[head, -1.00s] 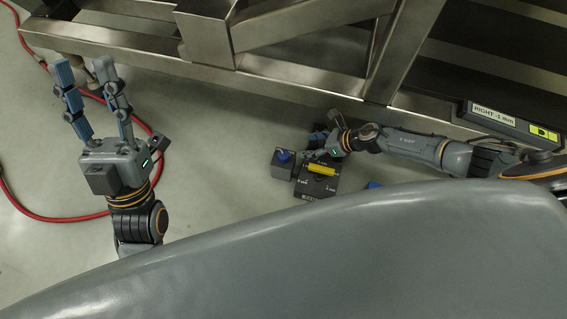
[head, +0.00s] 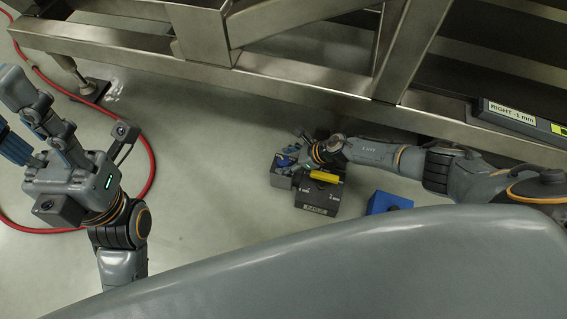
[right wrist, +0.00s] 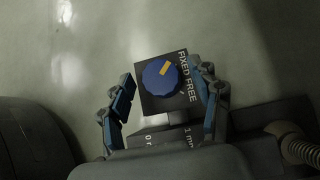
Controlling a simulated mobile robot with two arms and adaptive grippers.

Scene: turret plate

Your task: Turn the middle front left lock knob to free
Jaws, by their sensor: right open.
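The lock knob (right wrist: 161,77) is a round blue knob with a yellow pointer mark, on a dark box (right wrist: 152,106) lettered FIXED and FREE. In the right wrist view the pointer is turned up and to the right, towards FIXED. My right gripper (right wrist: 161,80) is open, with one finger on each side of the knob and visible gaps between. In the head view my right gripper (head: 290,158) is over the small dark box (head: 280,178) and largely covers the knob. My left gripper (head: 25,125) is open and empty at the left, away from the box.
A dark block (head: 318,196) with a yellow bar (head: 325,176) and mm marks adjoins the knob box. A blue item (head: 388,203) is to its right. A steel frame (head: 300,78) runs behind. A red hose (head: 152,165) lies on the left floor.

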